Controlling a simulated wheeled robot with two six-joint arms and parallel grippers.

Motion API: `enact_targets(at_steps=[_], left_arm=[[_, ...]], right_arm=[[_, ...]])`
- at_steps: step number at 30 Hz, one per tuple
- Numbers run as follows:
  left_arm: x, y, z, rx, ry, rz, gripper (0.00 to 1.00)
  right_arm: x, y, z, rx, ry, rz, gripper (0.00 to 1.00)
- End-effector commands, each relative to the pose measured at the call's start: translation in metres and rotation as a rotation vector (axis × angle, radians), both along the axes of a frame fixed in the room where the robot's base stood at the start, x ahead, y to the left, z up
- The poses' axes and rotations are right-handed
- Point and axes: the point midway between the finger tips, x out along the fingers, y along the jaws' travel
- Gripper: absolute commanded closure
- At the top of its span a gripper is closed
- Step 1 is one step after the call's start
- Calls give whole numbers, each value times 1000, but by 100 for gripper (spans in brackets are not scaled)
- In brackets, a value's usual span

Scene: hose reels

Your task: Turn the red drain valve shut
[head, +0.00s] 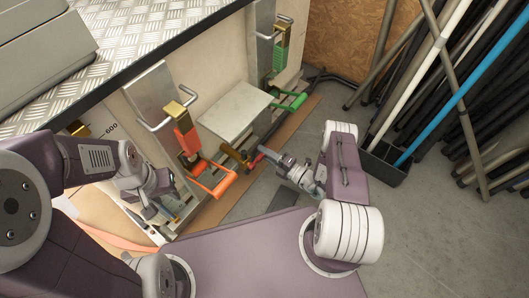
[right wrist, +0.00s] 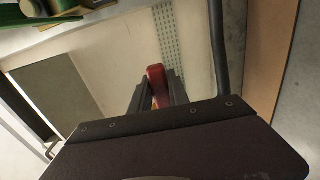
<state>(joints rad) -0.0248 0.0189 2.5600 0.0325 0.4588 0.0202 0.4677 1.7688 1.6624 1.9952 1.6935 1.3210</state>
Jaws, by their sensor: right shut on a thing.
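The red drain valve handle (head: 257,160) sits low by the wall in the head view, beside a brass-coloured pipe fitting (head: 232,152). In the right wrist view the red handle (right wrist: 156,77) stands between two dark fingers. My right gripper (head: 264,157) is shut on this handle; it also shows in the right wrist view (right wrist: 158,88). The handle's lower part is hidden by the fingers and the gripper body. My left gripper (head: 152,210) is at the left, below and left of the orange reel handle, well apart from the valve. Its fingers are too small and crowded to read.
An orange lever handle (head: 213,180) and a green one (head: 289,101) stick out from the wall units. A pale flat panel (head: 236,109) juts out above the valve. Pipes lean in a black holder (head: 383,165) at the right. The grey floor between is partly clear.

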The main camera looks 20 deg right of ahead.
Motion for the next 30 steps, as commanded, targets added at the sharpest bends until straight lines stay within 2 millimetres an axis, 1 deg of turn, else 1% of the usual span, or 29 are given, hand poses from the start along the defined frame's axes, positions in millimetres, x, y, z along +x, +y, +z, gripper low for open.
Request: enact_targets(at_steps=[9, 10, 11, 12, 20, 23, 26, 30], left_arm=[[0, 0, 0, 0, 0, 0, 64], [0, 0, 0, 0, 0, 0, 64], [0, 0, 0, 0, 0, 0, 64], [0, 0, 0, 0, 0, 0, 64], [0, 0, 0, 0, 0, 0, 64], [0, 0, 5, 0, 0, 0, 64], [0, 0, 16, 0, 0, 0, 64], [0, 0, 30, 0, 0, 0, 64]], right_arm=[[-1, 0, -1, 2, 7, -1, 100], [-1, 0, -1, 2, 7, -1, 70], [-1, 0, -1, 1, 6, -1, 62], [-1, 0, -1, 2, 5, -1, 56], [0, 0, 0, 1, 3, 0, 56], [-4, -4, 1, 1, 3, -2, 56], [-16, -14, 4, 2, 3, -7, 56], [-39, -31, 5, 2, 3, -8, 56]])
